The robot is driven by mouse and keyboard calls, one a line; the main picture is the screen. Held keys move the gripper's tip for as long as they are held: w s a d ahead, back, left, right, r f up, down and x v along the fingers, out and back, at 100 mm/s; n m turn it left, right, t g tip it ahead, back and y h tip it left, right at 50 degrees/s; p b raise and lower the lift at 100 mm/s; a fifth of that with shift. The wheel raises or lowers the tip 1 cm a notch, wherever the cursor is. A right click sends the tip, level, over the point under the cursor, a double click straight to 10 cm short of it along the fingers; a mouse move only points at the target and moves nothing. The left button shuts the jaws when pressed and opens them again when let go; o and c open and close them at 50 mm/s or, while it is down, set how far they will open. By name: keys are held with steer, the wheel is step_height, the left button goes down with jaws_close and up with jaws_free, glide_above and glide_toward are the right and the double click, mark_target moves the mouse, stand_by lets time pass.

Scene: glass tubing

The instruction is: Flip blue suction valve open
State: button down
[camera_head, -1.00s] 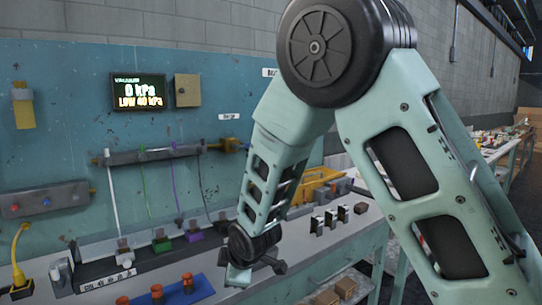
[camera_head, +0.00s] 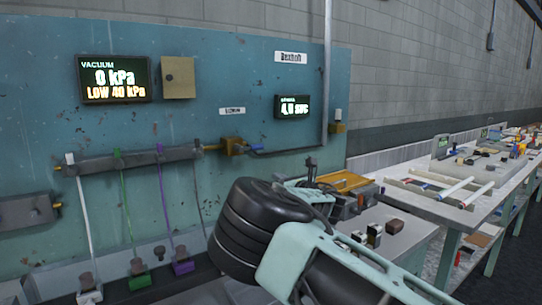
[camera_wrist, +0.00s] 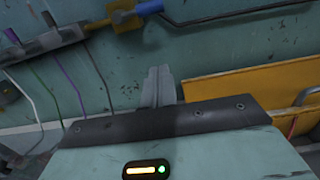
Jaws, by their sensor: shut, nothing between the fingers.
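The blue suction valve shows in the wrist view at the top edge, as a brass body (camera_wrist: 125,14) with a blue handle (camera_wrist: 150,7). The head view shows its brass body (camera_head: 234,146) at the right end of the wall manifold, with the small handle (camera_head: 256,149) beside it. My gripper (camera_wrist: 159,72) is shut and empty, its grey fingers pressed together in front of the teal panel. In the wrist view the fingertips are below and slightly right of the valve, apart from it. In the head view my arm hides part of the bench.
The manifold bar (camera_head: 125,160) carries white, green, purple and dark tubes. A vacuum display (camera_head: 113,79) reads 0 kPa, LOW 40 kPa. A yellow-orange tray-like piece (camera_wrist: 245,95) is right of my fingers. A grey pipe (camera_head: 327,70) runs down the panel.

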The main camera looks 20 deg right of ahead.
mark_target(249, 147)
stand_by(0.3)
steer(key=w+a+r+p, duration=0.3)
steer(key=w+r+p, duration=0.1)
steer(key=w, duration=0.6)
steer(key=shift+a+r+p, duration=0.15)
steer(key=shift+r+p, duration=0.1)
steer(key=shift+p, duration=0.35)
steer(key=shift+w+b, duration=0.15)
steer(key=shift+b, duration=0.5)
steer(key=shift+r+n+b, duration=0.15)
steer(key=shift+n+b, duration=0.2)
steer(key=shift+n, duration=0.15)
